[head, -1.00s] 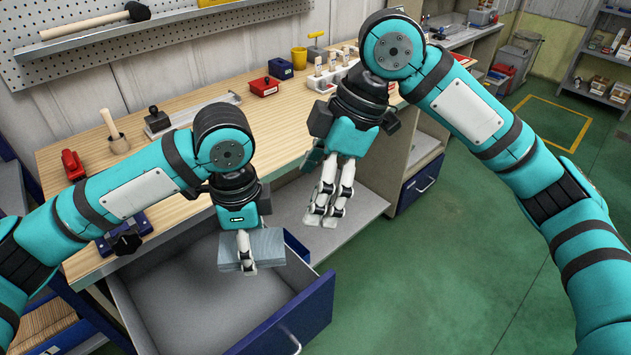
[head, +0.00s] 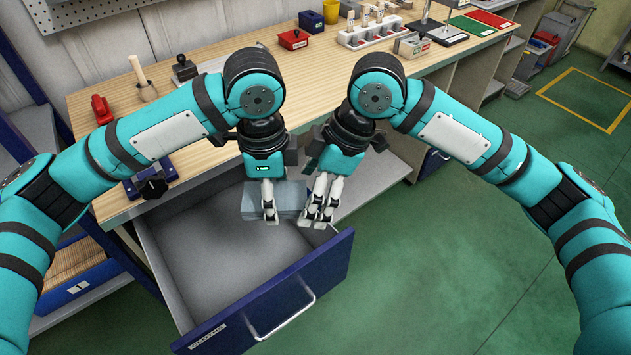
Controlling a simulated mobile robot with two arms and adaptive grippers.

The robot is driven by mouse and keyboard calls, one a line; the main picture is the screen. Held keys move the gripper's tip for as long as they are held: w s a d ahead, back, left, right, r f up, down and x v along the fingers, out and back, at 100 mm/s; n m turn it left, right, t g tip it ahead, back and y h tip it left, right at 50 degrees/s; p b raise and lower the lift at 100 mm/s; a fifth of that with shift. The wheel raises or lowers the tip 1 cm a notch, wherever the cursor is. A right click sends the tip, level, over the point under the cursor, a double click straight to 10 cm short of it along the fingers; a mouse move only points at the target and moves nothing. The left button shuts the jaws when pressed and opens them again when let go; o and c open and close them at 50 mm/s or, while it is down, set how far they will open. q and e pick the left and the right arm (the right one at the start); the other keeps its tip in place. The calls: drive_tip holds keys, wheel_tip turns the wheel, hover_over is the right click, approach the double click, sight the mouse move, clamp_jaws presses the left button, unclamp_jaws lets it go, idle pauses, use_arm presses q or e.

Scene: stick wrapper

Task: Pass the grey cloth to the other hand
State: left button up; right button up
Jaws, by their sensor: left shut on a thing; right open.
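The grey cloth (head: 257,198) is a folded, flat blue-grey block in the head view, held above the open drawer. My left gripper (head: 270,215) is shut on it, with a white finger showing over its near face. My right gripper (head: 320,218) is open, just right of the cloth, its fingers pointing down at the cloth's right end. The fingers overlap that end in the picture; I cannot tell if they touch it. The far fingers of my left gripper are hidden behind the cloth.
The open drawer (head: 222,262) with a blue front lies below both grippers and looks empty. The wooden workbench (head: 215,155) stands behind, with a red box (head: 293,39), a mallet (head: 142,80) and a red clamp (head: 101,110).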

drive_tip(key=shift+c, duration=0.5)
drive_tip(key=c, duration=1.1)
use_arm(q)
drive_tip(key=o, duration=1.2)
use_arm(e)
drive_tip(key=shift+c, duration=0.3)
use_arm(q)
drive_tip(key=shift+o, duration=0.2)
